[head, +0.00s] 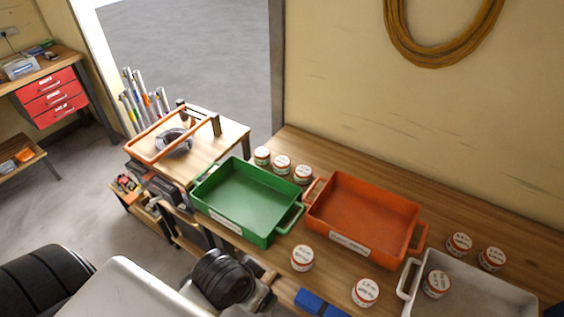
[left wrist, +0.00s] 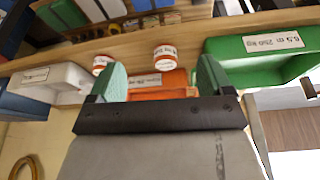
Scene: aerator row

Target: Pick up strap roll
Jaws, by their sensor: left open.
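Several small strap rolls, round with white labelled tops and red bands, stand on the wooden bench. One strap roll (head: 302,257) stands in front of the gap between the green and orange trays; it also shows in the left wrist view (left wrist: 165,56). A second strap roll (head: 365,292) stands in front of the orange tray, and shows in the left wrist view (left wrist: 103,63). My left gripper (left wrist: 161,70) is open and empty, its green fingers pointing toward the first roll, apart from it. I cannot make this gripper out in the head view. My right gripper is not in view.
A green tray (head: 245,222), an orange tray (head: 347,243) and a white tray (head: 409,279) line the bench (head: 480,216). Three rolls (head: 281,163) stand behind the trays; others stand at the right, around the white tray. An orange frame (head: 152,130) sits on a side table.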

